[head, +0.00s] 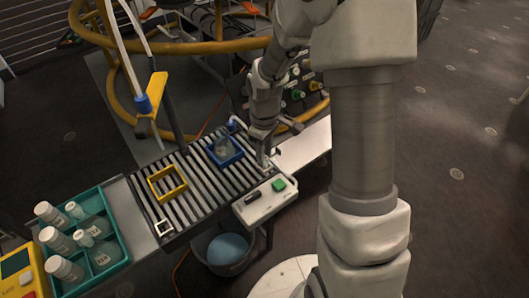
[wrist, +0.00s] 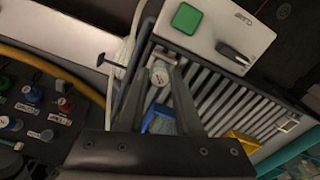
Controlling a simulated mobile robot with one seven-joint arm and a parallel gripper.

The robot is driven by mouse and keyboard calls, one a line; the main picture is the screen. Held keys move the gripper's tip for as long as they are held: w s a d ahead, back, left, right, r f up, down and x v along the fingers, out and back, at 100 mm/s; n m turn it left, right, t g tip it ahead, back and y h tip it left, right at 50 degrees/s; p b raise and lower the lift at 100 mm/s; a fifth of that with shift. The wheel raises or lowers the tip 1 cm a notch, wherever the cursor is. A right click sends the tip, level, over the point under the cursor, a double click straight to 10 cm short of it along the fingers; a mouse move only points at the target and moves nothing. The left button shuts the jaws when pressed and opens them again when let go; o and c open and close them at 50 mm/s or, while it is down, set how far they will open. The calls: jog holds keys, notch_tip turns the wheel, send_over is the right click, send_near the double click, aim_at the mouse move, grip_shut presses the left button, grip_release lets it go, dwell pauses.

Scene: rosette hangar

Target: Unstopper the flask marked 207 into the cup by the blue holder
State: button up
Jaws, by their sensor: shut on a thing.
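A blue holder (head: 239,158) sits on the slatted rack, with a clear flask (head: 222,149) in it; its mark is not readable and no white stopper shows on it. My gripper (head: 264,148) is just right of the blue holder, low over the end of the rack. In the wrist view my gripper (wrist: 168,80) is shut on a small white stopper (wrist: 160,76) with a dark mark on top. The blue holder (wrist: 157,118) shows behind the fingers. The cup is not clearly seen; it may be hidden at the fingertips.
A teal tray (head: 122,238) of several white-stoppered flasks stands at left. A panel with a green button (head: 278,184) fronts the rack. A yellow lever (head: 152,103) hangs above.

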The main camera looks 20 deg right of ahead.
jog(key=o, duration=1.6)
jog(key=shift+c, duration=0.2)
jog(key=shift+r+p, duration=2.65)
jog(key=shift+r, duration=0.4)
